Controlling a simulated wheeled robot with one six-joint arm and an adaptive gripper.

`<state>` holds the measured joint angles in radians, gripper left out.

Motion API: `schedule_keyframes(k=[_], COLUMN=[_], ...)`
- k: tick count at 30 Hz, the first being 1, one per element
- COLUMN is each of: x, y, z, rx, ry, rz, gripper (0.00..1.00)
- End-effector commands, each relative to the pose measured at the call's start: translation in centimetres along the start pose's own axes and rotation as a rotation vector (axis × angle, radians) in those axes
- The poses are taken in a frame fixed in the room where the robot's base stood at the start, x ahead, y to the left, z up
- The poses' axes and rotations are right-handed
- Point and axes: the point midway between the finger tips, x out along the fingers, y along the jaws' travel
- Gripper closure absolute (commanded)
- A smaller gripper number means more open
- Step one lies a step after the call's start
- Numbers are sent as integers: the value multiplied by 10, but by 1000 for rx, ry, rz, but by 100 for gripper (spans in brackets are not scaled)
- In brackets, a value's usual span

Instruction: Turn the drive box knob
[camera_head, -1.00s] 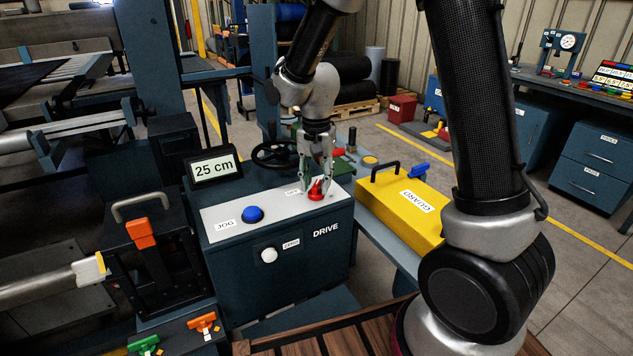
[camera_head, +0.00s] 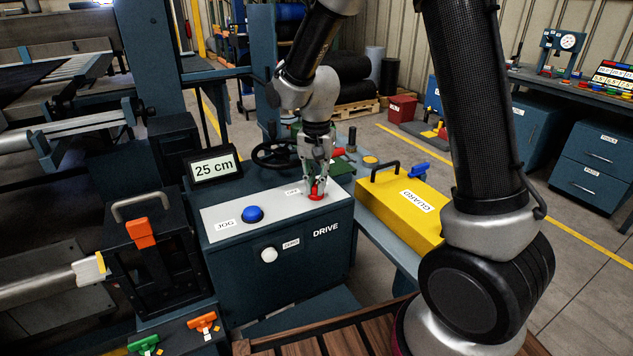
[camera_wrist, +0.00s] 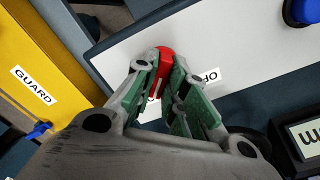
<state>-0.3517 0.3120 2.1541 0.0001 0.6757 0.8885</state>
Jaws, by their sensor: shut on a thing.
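The drive box (camera_head: 285,255) is a dark blue-grey cabinet marked DRIVE with a light top panel. A red knob (camera_head: 316,196) sits near the right end of that panel. My gripper (camera_head: 316,188) points down from above and is shut on the red knob. In the wrist view the knob (camera_wrist: 163,62) shows between the two fingertips, with a white line on it. The label beside the knob is partly hidden by the fingers.
A blue JOG button (camera_head: 253,214) is left of the knob, and a white button (camera_head: 269,255) is on the front face. A display (camera_head: 214,166) reads 25 cm. A black handwheel (camera_head: 275,154) stands behind. A yellow GUARD box (camera_head: 403,209) stands close on the right.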

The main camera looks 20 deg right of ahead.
Motion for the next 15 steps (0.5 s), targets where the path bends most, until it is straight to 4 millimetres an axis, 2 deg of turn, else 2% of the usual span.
schedule_keyframes(k=[8,15], x=[0,0], y=[-1,-2], z=[0,0], rx=[-181,-407], ry=[1,1], rz=[0,0], gripper=[100,100])
